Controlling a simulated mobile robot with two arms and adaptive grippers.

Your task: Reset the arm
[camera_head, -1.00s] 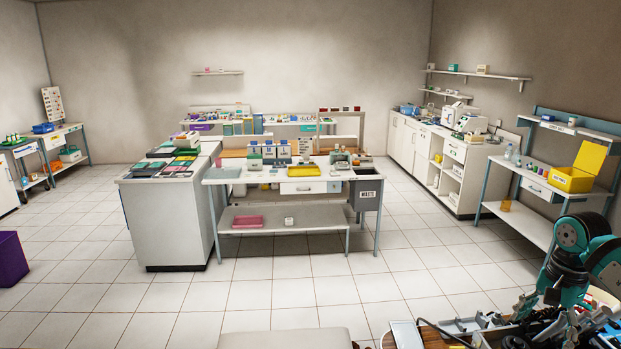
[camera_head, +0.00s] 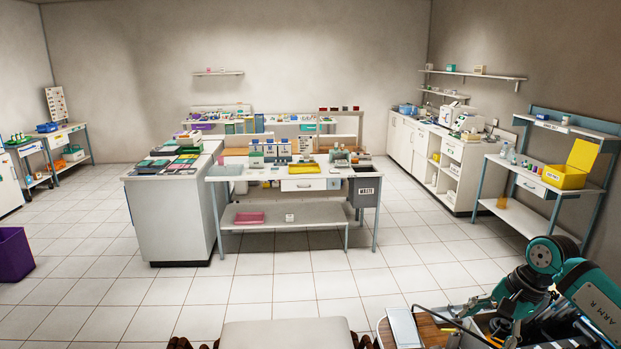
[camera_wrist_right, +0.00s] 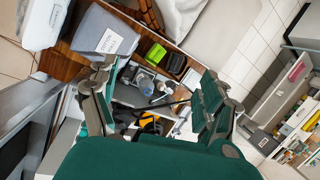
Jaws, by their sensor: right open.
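My right arm (camera_head: 590,290) is in the lower right of the head view, bent over a case at the near edge. My right gripper (camera_wrist_right: 160,100) shows in the right wrist view with its two fingers wide apart and nothing between them. Below it lies an open tray of small tools and bottles (camera_wrist_right: 150,88). My left gripper is not in the head view.
A white work table (camera_head: 265,172) with a yellow tray stands in the middle, beside a white cabinet (camera_head: 165,220). A yellow box (camera_head: 563,178) sits on the right-hand bench. A purple bin (camera_head: 14,254) stands at left. Tiled floor between is open.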

